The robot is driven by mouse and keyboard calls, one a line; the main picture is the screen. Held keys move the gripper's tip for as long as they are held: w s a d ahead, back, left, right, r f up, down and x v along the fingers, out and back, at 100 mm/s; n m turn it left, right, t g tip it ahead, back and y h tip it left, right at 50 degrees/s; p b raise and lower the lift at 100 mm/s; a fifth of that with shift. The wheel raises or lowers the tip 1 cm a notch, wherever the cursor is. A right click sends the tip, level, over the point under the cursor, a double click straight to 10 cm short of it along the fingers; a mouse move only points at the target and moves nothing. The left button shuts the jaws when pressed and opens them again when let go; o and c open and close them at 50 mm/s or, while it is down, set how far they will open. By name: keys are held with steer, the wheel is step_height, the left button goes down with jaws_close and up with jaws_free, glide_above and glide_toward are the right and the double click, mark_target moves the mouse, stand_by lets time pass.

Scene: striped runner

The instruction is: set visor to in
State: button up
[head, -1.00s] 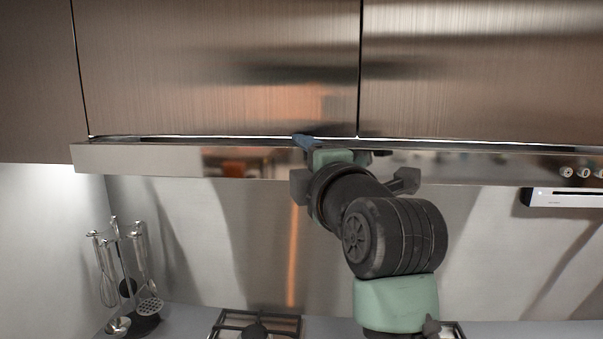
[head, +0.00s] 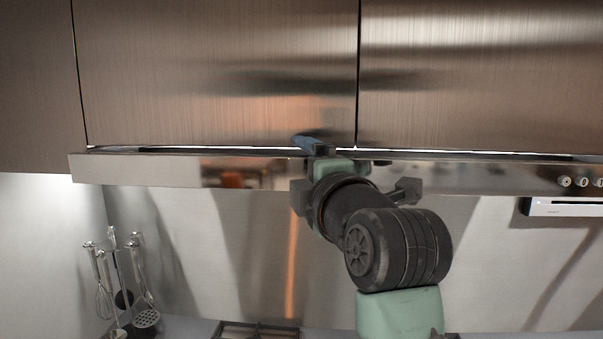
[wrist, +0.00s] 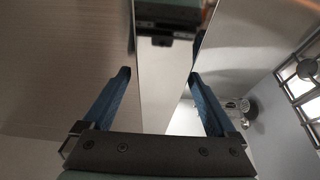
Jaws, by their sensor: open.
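The visor (head: 130,171) is the long shiny steel strip along the lower front of the hood, under the cabinet doors. It stands out a little in front of the doors, with a dark gap behind its top edge. My gripper (head: 312,145) is at the visor's middle, with a blue finger showing above its top edge. In the wrist view my gripper (wrist: 160,92) is open, its two blue fingers on either side of the reflective visor strip (wrist: 160,95). Nothing is clamped. I cannot tell whether a finger touches the visor. My arm hides part of the strip.
Steel cabinet doors (head: 220,70) rise just above the visor. Round knobs (head: 565,182) sit at the strip's right end, above a white device (head: 560,207). Hanging utensils (head: 120,275) stand at lower left, and a hob grate (head: 258,330) is below.

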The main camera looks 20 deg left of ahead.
steer(key=b+v, duration=0.5)
steer(key=v, duration=0.7)
steer(key=shift+s, duration=0.1)
